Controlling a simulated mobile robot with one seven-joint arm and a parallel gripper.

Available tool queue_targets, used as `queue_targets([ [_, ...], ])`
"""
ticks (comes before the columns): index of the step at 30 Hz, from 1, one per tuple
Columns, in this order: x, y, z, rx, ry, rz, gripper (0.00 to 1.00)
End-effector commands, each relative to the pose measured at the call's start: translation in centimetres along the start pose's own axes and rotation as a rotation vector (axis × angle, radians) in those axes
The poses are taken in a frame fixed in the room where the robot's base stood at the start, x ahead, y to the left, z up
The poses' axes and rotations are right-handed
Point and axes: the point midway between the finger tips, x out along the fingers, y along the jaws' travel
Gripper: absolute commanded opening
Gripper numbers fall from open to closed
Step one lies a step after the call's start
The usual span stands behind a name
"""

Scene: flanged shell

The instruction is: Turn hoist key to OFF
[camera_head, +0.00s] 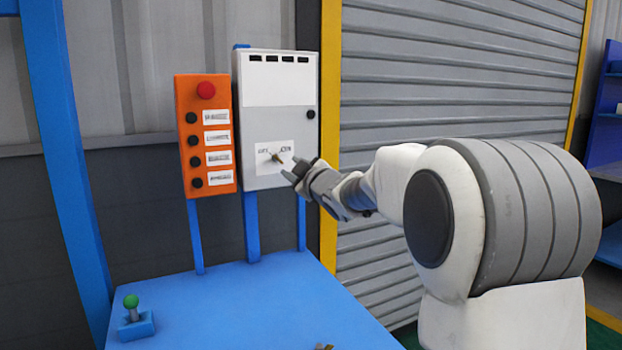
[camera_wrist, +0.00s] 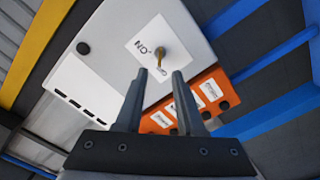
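My gripper (camera_head: 296,172) is at the box's lower right, close to the key. In the wrist view my gripper (camera_wrist: 162,74) has its two fingers apart with a gap between them. I cannot tell whether either finger touches the key.
An orange panel (camera_head: 206,135) with a red button (camera_head: 206,90) and several black buttons is close at the box's left. A blue table (camera_head: 240,300) lies below, with a green-knobbed lever (camera_head: 131,302) at its left. A roller shutter (camera_head: 440,75) stands behind.

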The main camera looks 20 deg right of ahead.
Motion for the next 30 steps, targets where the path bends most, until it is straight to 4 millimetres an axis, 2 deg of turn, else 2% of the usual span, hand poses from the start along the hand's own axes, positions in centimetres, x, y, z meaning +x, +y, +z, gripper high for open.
queue_targets([
  [1, -1.1, 0.1, -0.1, -0.001, -0.001, 0.001, 0.38],
  [9, -6.2, 0.1, -0.1, -0.001, -0.001, 0.001, 0.38],
  [15, -8.8, 0.1, -0.1, 0.000, 0.000, 0.002, 0.38],
  [21, -9.7, 0.0, 0.0, 0.000, 0.000, 0.000, 0.38],
  [30, -9.8, 0.0, 0.0, 0.001, -0.001, 0.000, 0.38],
])
